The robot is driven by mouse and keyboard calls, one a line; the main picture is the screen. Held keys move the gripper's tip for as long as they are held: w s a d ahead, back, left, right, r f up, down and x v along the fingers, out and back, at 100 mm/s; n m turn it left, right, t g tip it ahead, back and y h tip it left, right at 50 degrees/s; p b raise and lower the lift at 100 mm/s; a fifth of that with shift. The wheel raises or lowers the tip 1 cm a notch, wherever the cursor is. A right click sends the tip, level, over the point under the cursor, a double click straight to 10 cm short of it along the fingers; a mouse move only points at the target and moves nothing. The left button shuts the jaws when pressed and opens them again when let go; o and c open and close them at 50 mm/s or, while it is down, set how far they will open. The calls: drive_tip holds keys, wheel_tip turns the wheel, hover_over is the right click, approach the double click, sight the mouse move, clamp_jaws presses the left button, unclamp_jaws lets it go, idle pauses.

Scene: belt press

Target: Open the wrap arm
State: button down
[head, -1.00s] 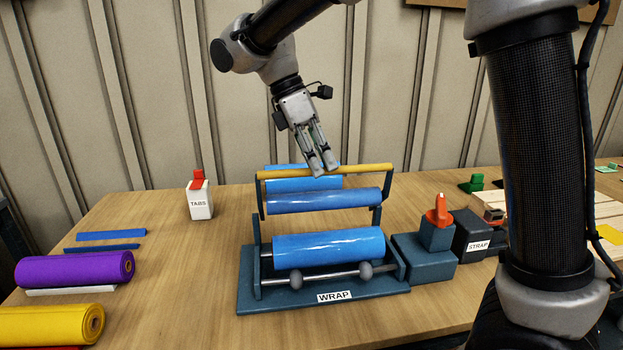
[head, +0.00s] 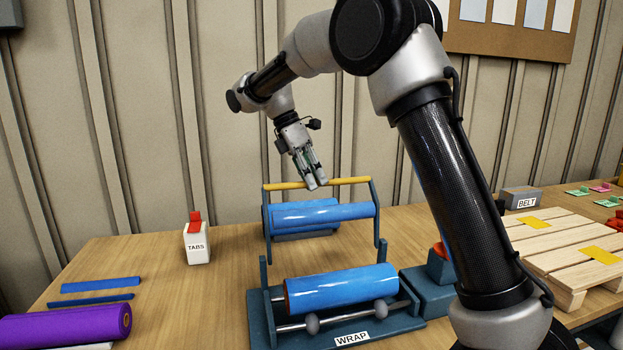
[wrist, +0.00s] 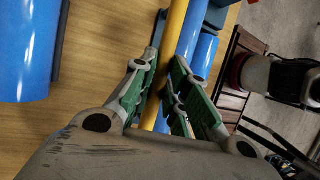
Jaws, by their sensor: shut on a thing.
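The wrap station (head: 350,338) is a dark teal base with a WRAP label and a blue roll (head: 340,289) lying across it. Its wrap arm (head: 377,225) stands raised behind that roll, with a yellow bar (head: 345,182) along its top and a blue roller (head: 322,213) below the bar. My gripper (head: 316,186) comes down from above and is shut on the yellow bar near its middle. In the wrist view the yellow bar (wrist: 172,50) runs between the green-padded fingers. The far side of the bar is partly hidden by the fingers.
A white TABS dispenser (head: 197,245) stands left of the station. Blue strips (head: 100,285) and a purple roll (head: 75,325) lie at the left. A wooden pallet (head: 560,245) and a BELT box (head: 521,198) are at the right. Bare table lies between TABS and the station.

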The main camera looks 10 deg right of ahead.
drive_tip(key=c, duration=1.4)
unclamp_jaws()
drive_tip(key=shift+r, duration=0.1)
drive_tip(key=v, duration=1.2)
drive_tip(key=shift+s+d, duration=0.1)
